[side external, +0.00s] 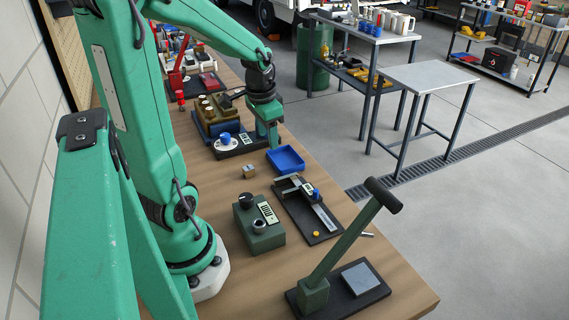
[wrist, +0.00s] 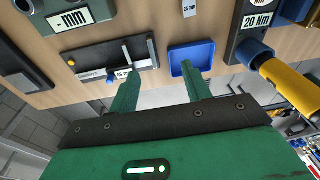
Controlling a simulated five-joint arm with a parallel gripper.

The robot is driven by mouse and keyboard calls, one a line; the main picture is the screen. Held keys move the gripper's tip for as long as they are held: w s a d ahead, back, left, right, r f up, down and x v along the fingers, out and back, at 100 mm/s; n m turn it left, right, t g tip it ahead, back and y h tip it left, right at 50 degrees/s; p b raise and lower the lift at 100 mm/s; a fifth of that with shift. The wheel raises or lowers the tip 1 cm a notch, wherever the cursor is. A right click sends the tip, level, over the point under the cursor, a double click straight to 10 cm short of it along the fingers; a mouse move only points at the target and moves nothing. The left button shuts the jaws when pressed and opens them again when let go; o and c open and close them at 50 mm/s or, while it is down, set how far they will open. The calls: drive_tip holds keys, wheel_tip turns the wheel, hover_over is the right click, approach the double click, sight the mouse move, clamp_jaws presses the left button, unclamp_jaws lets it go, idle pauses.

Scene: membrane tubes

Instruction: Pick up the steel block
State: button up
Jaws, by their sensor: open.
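A small grey block with a white label, which looks like the steel block (side external: 249,171), rests on the wooden bench, left of the blue tray and behind the green box in the side view. It also shows at the top edge of the wrist view (wrist: 189,8), partly cut off. My gripper (side external: 268,142) is above the bench just behind the blue tray, with its jaws pointing down. In the wrist view my gripper (wrist: 160,74) has its two green fingers apart and nothing between them. The block lies away from the fingers, apart from them.
The blue tray (side external: 285,160) is empty. A green box (side external: 259,226), a black measuring fixture (side external: 307,208) and a tall lever tool (side external: 343,240) stand toward the front. A black base with a blue knob (side external: 225,138) is left of my gripper. Bare wood surrounds the block.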

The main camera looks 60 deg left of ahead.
drive_tip(key=g, duration=0.1)
hover_over(248, 168)
drive_tip(key=shift+h, duration=0.4)
drive_tip(key=f, duration=0.6)
drive_tip(key=shift+a+f, duration=0.2)
drive_tip(key=shift+f, duration=0.1)
drive_tip(key=shift+f, duration=0.1)
drive_tip(key=shift+f, duration=1.2)
drive_tip(key=shift+d+f, duration=0.15)
drive_tip(key=shift+f, duration=2.45)
clamp_jaws()
